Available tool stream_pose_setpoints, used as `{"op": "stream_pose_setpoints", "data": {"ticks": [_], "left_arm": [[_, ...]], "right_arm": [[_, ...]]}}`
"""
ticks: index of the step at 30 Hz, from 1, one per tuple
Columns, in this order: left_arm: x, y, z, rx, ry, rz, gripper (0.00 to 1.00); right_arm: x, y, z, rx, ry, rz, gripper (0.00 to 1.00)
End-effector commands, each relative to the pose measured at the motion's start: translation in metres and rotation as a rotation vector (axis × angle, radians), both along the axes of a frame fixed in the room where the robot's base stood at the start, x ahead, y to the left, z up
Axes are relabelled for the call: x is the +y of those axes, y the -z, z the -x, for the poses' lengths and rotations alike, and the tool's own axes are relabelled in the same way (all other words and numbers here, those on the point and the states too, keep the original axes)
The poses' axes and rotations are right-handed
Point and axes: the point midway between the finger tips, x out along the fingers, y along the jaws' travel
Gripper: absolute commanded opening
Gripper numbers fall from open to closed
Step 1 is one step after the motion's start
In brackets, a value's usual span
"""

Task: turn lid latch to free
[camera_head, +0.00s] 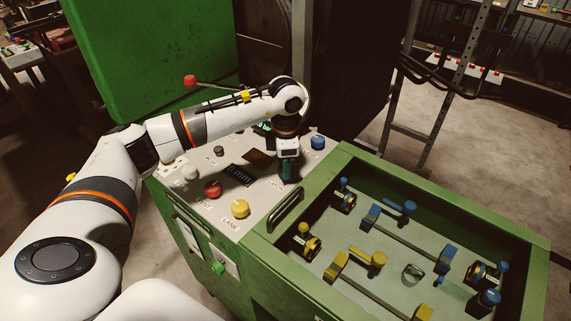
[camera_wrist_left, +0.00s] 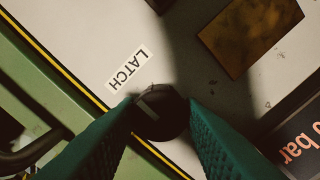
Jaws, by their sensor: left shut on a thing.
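The lid latch is a dark round knob (camera_wrist_left: 160,112) with a lighter bar mark on top, beside the printed LATCH label (camera_wrist_left: 127,70) in the left wrist view. My left gripper (camera_head: 285,181) points down at the control panel (camera_head: 262,200) in the head view. Its green textured fingers are shut on the knob, one on each side, in the left wrist view. In the head view the knob is hidden by the gripper. My right gripper is not in view.
A black handle (camera_head: 286,209) is on the green tray (camera_head: 352,160) of yellow and blue fixtures at right.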

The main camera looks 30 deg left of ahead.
Motion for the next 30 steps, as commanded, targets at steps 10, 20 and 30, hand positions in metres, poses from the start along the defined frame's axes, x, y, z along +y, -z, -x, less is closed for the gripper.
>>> {"op": "stream_pose_setpoints", "data": {"ticks": [10, 20, 30], "left_arm": [[0.001, -0.002, -0.002, -0.007, -0.004, 0.0, 0.39], [0.0, -0.001, -0.001, -0.003, -0.002, 0.0, 0.56], [0.0, -0.037, -0.002, -0.009, -0.001, 0.001, 0.56]], "right_arm": [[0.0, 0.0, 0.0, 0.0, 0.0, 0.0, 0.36], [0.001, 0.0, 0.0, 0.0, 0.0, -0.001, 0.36], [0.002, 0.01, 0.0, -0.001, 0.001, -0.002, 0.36]]}}
